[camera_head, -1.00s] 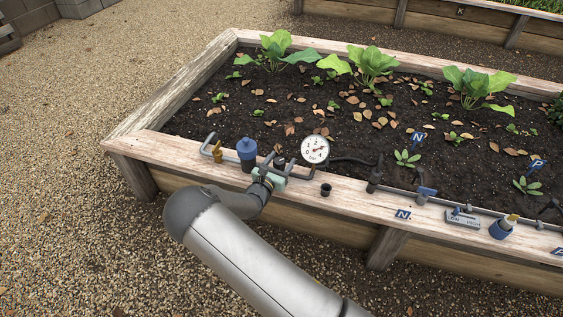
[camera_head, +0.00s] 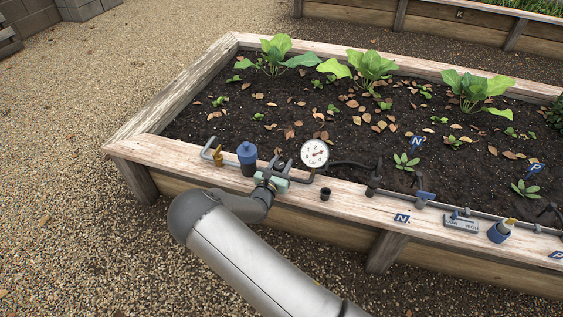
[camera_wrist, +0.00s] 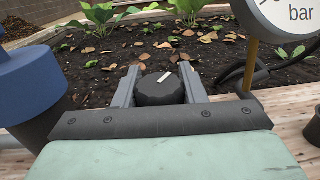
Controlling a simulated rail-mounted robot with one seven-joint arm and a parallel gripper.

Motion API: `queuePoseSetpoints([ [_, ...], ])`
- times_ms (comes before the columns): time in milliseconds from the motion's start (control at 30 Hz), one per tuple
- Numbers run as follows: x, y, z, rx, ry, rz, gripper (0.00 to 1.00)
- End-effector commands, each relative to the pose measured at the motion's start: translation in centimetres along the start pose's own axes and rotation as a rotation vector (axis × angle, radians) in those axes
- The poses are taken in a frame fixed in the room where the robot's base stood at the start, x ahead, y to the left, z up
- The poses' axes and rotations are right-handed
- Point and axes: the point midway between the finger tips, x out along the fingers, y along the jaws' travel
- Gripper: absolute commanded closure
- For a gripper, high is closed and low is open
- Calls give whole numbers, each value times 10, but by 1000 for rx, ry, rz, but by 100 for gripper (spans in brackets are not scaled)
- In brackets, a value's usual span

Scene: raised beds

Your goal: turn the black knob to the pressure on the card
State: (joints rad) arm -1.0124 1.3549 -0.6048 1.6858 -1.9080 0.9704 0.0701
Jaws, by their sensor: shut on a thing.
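The black knob (camera_wrist: 158,91) shows in the wrist view between the two grey fingers of my gripper (camera_wrist: 159,86). A white pointer line on its top slants up and to the right. My gripper is shut on the knob; in the head view my gripper (camera_head: 281,165) is at the pipework on the bed's front ledge, and hides most of the knob. The round white pressure gauge (camera_head: 315,154) stands just right of it; its reading is too small to tell. In the wrist view only the gauge's lower edge (camera_wrist: 291,15) with "bar" shows. I cannot make out a pressure card.
A blue-capped fitting (camera_head: 247,154) stands close left of my gripper. A small black cup (camera_head: 325,194) is to the right. Farther right are a blue-handled valve (camera_head: 424,196) and a LOW/HIGH plate (camera_head: 461,223). Plants and leaves fill the raised bed (camera_head: 183,147) behind.

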Motion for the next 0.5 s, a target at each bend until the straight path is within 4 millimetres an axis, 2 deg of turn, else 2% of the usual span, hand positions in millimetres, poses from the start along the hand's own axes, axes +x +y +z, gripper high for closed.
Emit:
queuePoseSetpoints([
  [67,0,-1,5,-6,2,44,86],
  [500,-2,3,6,-6,6,432,85],
])
